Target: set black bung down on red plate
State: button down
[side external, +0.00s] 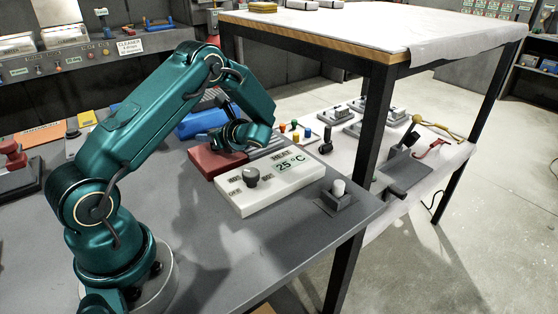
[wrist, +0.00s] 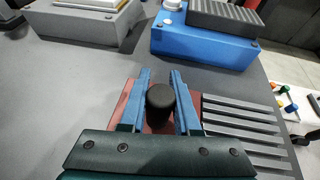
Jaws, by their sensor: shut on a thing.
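The black bung (wrist: 160,97) is between the two blue fingers of my gripper (wrist: 160,82) in the wrist view. My gripper is shut on it. The red plate (wrist: 195,102) lies beneath the bung and fingers. In the side external view the red plate (side external: 208,164) sits on the grey bench, left of the white heat panel. My gripper (side external: 213,146) is low over this plate there, and the bung is hidden by the arm. I cannot tell whether the bung's underside touches the plate.
A white HEAT panel (side external: 268,183) with a knob stands right beside the plate. A grey ribbed rack (wrist: 240,125) adjoins the plate. A blue box (wrist: 205,40) stands behind. A grey block with a white button (side external: 337,197) is near the bench edge.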

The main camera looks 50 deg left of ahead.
jog(key=shift+f, duration=0.6)
dwell(0.5)
jog(key=c, duration=0.6)
grip_release()
jog(key=shift+o, duration=0.2)
jog(key=shift+d, duration=0.1)
